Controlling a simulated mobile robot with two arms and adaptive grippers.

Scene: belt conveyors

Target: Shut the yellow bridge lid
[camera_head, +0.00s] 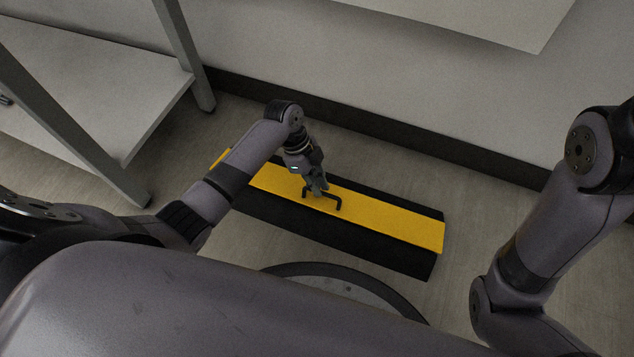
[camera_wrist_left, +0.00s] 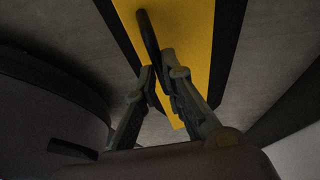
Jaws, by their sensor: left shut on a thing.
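The yellow lid (camera_head: 385,223) lies along the top of a long black bridge (camera_head: 380,253) on the floor, and it looks flat there. The black handle (camera_head: 337,204) stands up from the middle of the lid. My left gripper (camera_head: 318,193) is at the handle, with its fingers shut on it. In the left wrist view, the two fingers (camera_wrist_left: 162,95) close around the dark handle bar (camera_wrist_left: 148,38) over the yellow lid (camera_wrist_left: 193,30). My left forearm hides part of the lid's left end. My right arm shows at the right, but its gripper is out of view.
A grey shelf or table (camera_head: 95,75) with metal legs stands at the left. A wall with a dark skirting (camera_head: 400,125) runs behind the bridge. A pale panel (camera_head: 500,18) juts in at the top right. Floor to the right of the bridge is clear.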

